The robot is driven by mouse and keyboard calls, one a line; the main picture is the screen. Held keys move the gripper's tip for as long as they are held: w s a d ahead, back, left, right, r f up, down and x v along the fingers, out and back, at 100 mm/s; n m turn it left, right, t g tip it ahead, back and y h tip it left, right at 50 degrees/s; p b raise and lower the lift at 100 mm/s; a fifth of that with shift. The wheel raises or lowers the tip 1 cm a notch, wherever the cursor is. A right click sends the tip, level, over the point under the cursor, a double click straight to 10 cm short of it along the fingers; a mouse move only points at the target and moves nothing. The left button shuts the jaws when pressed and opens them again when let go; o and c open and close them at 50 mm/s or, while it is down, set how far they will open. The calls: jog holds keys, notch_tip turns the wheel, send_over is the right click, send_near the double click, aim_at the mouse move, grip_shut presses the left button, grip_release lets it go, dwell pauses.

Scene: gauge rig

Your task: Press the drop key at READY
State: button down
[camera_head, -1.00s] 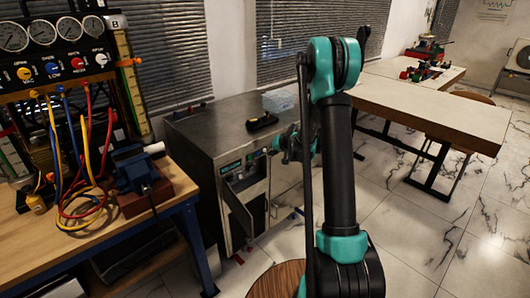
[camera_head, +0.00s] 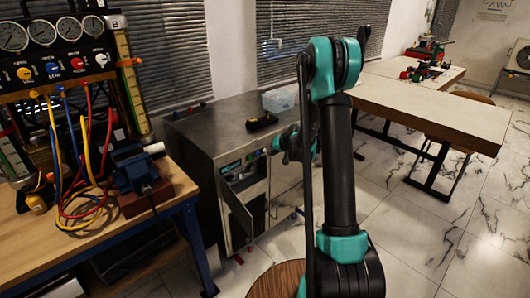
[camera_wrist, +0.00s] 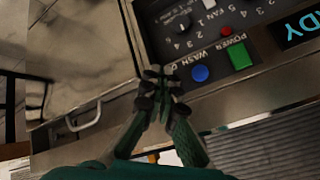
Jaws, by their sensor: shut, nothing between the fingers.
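The steel machine (camera_head: 205,135) stands in the middle of the head view, and its front panel is partly hidden by my arm. In the wrist view the dark control panel (camera_wrist: 222,55) appears upside down. It carries a blue button (camera_wrist: 200,73), a green button (camera_wrist: 239,56), a small red light or button (camera_wrist: 226,31) and a dial by the word FAN. A display (camera_wrist: 302,28) shows cyan letters ending in DY; the rest is cut off. No label reading drop is legible. My gripper (camera_wrist: 160,78) is shut and empty, its tips beside the blue button; contact cannot be told.
A door or flap (camera_head: 237,213) hangs open on the machine's front. A metal handle (camera_wrist: 84,117) shows in the wrist view. A bench with gauges, hoses and a vise (camera_head: 135,172) stands at left. A pale table (camera_head: 430,110) stands at right.

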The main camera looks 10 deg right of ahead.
jog(key=shift+w+a, duration=0.25)
jog(key=shift+w, duration=0.05)
jog(key=shift+w+a, duration=0.25)
jog(key=shift+w, duration=0.1)
dwell(0.8)
jog(key=shift+s+d, duration=0.1)
dwell(0.4)
jog(key=shift+s+d, duration=0.4)
jog(key=shift+s, duration=0.2)
jog(key=shift+s+d, duration=0.75)
jog(key=shift+s, duration=0.25)
jog(key=shift+s+d, duration=0.7)
jog(key=shift+s, duration=0.3)
